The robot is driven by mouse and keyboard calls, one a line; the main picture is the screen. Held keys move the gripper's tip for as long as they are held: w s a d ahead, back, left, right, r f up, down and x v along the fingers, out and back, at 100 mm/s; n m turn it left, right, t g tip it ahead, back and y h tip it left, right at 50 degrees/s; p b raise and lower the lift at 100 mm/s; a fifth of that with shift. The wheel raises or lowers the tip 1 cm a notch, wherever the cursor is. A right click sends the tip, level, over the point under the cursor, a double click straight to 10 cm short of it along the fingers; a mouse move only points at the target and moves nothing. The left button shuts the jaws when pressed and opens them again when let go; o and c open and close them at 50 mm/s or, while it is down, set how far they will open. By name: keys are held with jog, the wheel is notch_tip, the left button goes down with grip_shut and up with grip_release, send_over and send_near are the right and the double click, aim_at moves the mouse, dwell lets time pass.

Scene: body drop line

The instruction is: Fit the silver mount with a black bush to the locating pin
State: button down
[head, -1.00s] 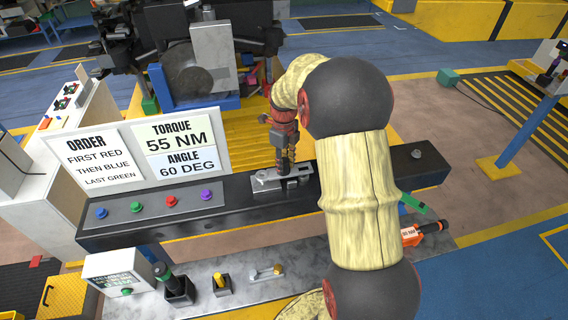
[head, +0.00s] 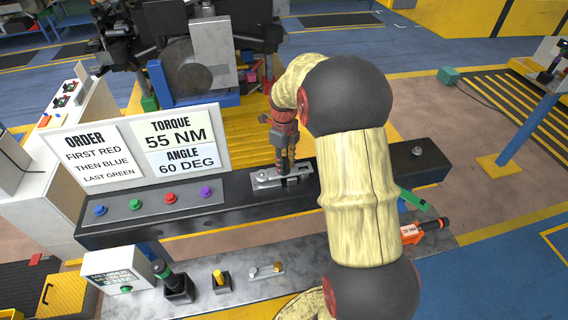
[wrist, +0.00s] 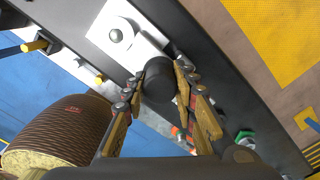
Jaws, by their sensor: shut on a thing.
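My gripper (wrist: 168,88) is shut on the black bush (wrist: 158,78), a dark round cylinder between its fingers in the wrist view. The silver mount plate (wrist: 137,45) lies below the bush on the dark beam. In the head view my gripper (head: 285,166) points down at the silver piece (head: 265,183) on the beam. A grey domed stud (wrist: 115,36) stands on the silver plate beside the bush. I cannot tell for sure which part is the locating pin, and the underside of the bush is hidden.
The dark beam (head: 130,231) carries blue, green, red and purple buttons at left and a grey stud (head: 416,152) at right. On the lower bench are a yellow-topped block (head: 221,281) and a silver part (head: 262,272). A sign (head: 128,147) stands behind; my arm covers the beam's right middle.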

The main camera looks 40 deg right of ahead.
jog(key=shift+f+b, duration=0.35)
jog(key=shift+f, duration=0.25)
jog(key=c, duration=1.3)
grip_release()
jog(key=shift+c, duration=0.2)
notch_tip(320, 180, up, 12)
